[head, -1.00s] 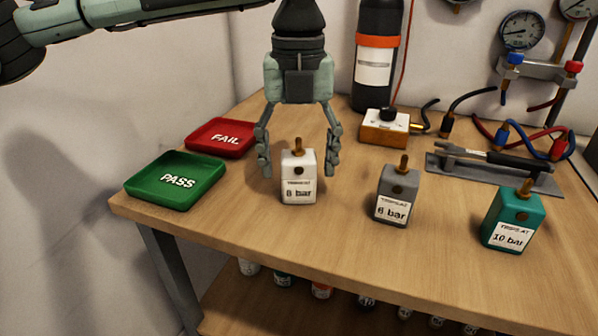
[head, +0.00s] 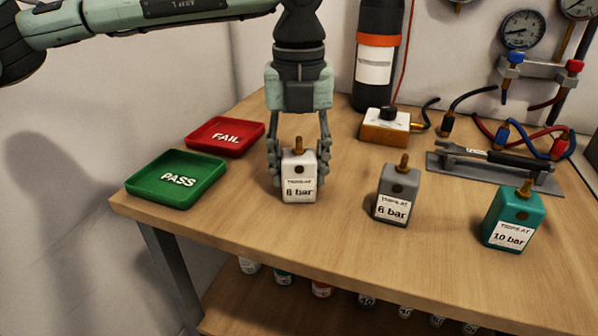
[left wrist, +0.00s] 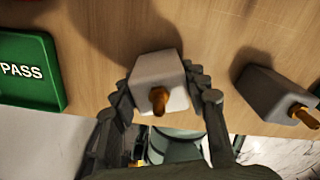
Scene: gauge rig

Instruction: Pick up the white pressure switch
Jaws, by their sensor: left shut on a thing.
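The white pressure switch (head: 299,178) stands upright on the wooden bench, with a brass stem on top and a label on its front that seems to read 6 bar. My left gripper (head: 299,165) comes down from above and is shut on it, one finger on each side. The left wrist view shows the white switch (left wrist: 158,82) between both fingers, its brass stem towards the camera. The switch appears to rest on the bench. My right gripper is in neither view.
A grey switch (head: 397,195) and a teal 10 bar switch (head: 514,218) stand to the right. A green PASS tray (head: 152,193) and a red FAIL tray (head: 203,137) lie to the left. A regulator block (head: 384,134), a wrench on a stand (head: 492,172) and hoses are behind.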

